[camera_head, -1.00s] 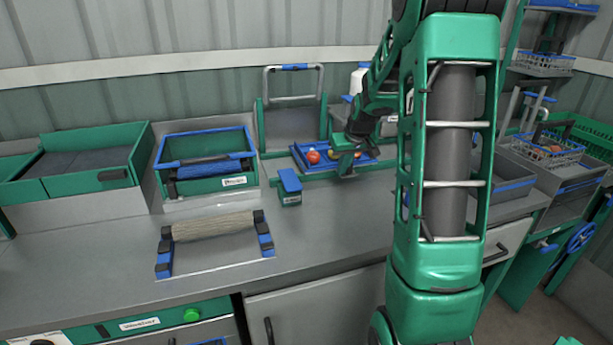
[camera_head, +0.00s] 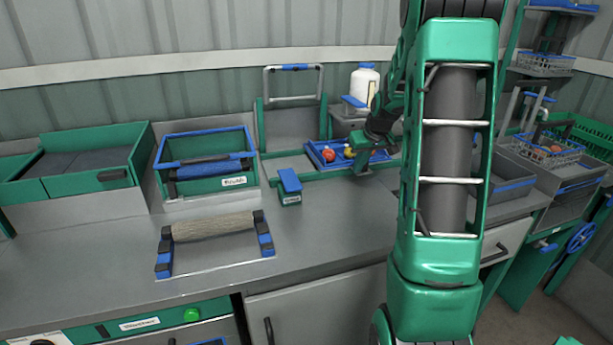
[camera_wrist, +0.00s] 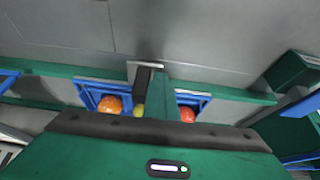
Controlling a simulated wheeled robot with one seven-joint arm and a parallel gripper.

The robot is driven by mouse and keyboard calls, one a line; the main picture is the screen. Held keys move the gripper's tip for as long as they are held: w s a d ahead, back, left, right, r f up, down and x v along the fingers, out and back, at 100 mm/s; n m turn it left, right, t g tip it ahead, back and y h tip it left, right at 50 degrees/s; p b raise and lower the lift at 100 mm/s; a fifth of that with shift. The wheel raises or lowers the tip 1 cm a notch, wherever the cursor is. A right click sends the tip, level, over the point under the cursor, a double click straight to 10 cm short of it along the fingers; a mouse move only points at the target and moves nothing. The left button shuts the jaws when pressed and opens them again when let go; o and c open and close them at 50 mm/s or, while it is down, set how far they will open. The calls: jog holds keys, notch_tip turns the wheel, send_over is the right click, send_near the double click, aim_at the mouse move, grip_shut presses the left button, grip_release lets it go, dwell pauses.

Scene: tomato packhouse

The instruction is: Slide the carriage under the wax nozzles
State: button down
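The carriage (camera_head: 318,163) is a blue-rimmed tray on a green rail (camera_head: 335,176) at the back of the counter. It holds a red tomato (camera_head: 328,156) and a yellowish one (camera_head: 349,153); the wrist view shows an orange one (camera_wrist: 110,104), a red one (camera_wrist: 187,114) and a yellow one partly covered. My gripper (camera_head: 361,168) points down at the carriage's front side, right of its middle. In the wrist view its fingers (camera_wrist: 153,78) cover the carriage's middle. Whether they close on a handle is unclear. A white bottle (camera_head: 364,84) stands behind; the nozzles cannot be made out.
A small green and blue block (camera_head: 289,187) stands in front of the rail's left part. A green and blue bin (camera_head: 208,183) and a brush roller on a stand (camera_head: 213,228) are to the left. Grey trays (camera_head: 513,188) stand right of my arm.

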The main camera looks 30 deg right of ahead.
jog(key=shift+s+d, duration=0.3)
jog(key=shift+d, duration=0.7)
jog(key=shift+s+d, duration=0.3)
jog(key=shift+d, duration=0.75)
jog(key=shift+s+d, duration=0.3)
jog(key=shift+d, duration=0.7)
jog(key=shift+s+d, duration=0.2)
jog(key=shift+d, duration=0.55)
jog(key=shift+s+d, duration=0.2)
jog(key=shift+d, duration=0.5)
jog(key=shift+a, duration=0.15)
jog(key=shift+w+a, duration=0.25)
jog(key=shift+a, duration=0.65)
jog(key=s+v, duration=0.1)
jog(key=v, duration=0.7)
jog(key=shift+s+a, duration=0.2)
jog(key=shift+f, duration=0.1)
